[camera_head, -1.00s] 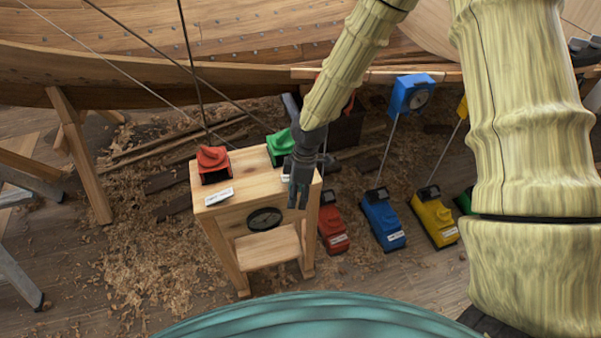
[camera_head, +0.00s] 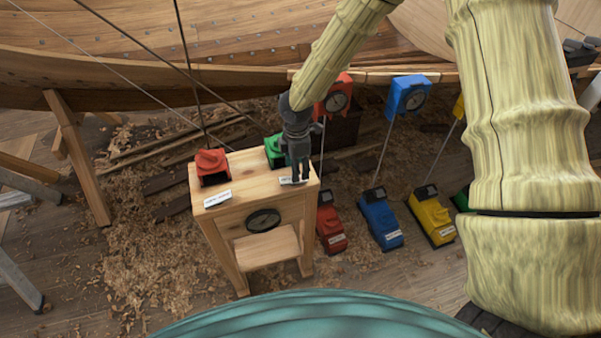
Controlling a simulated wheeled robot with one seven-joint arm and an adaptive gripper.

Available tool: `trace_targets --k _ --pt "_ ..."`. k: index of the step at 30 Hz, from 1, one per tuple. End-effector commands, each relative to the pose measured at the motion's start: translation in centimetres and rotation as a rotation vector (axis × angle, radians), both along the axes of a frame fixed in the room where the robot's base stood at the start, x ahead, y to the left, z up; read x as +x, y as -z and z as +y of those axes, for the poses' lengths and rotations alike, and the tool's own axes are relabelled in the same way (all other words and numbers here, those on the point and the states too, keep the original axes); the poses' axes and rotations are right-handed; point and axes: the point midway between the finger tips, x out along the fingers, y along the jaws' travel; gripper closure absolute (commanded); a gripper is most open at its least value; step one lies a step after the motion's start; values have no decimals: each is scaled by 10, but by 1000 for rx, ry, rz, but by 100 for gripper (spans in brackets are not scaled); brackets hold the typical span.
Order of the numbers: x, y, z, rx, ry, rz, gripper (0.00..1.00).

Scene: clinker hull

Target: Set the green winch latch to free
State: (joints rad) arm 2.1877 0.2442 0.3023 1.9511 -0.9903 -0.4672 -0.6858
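The green winch latch (camera_head: 273,151) sits at the back right of the top of a small wooden stand (camera_head: 240,205). My gripper (camera_head: 300,178) points down in front of it and to its right, over a white label (camera_head: 288,181), and hides the latch's right part. The fingers look close together, but they are too small and dark to tell if they are open or shut. I cannot tell whether the gripper touches the latch or the stand. The latch's setting cannot be read. A red latch (camera_head: 211,166) sits at the left of the same top.
A dark round dial (camera_head: 263,220) is on the stand's front. Red (camera_head: 330,229), blue (camera_head: 381,218) and yellow (camera_head: 432,215) units stand on the floor to the right. The wooden hull (camera_head: 200,85) runs behind. Thin ropes slant down behind the stand.

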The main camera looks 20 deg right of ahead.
Motion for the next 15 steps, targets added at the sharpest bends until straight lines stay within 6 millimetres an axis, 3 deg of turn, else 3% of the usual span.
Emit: trace_targets --k 7,15 --pt "-1 28 0 0 -1 1 52" --pt "-1 43 0 0 0 1 52"
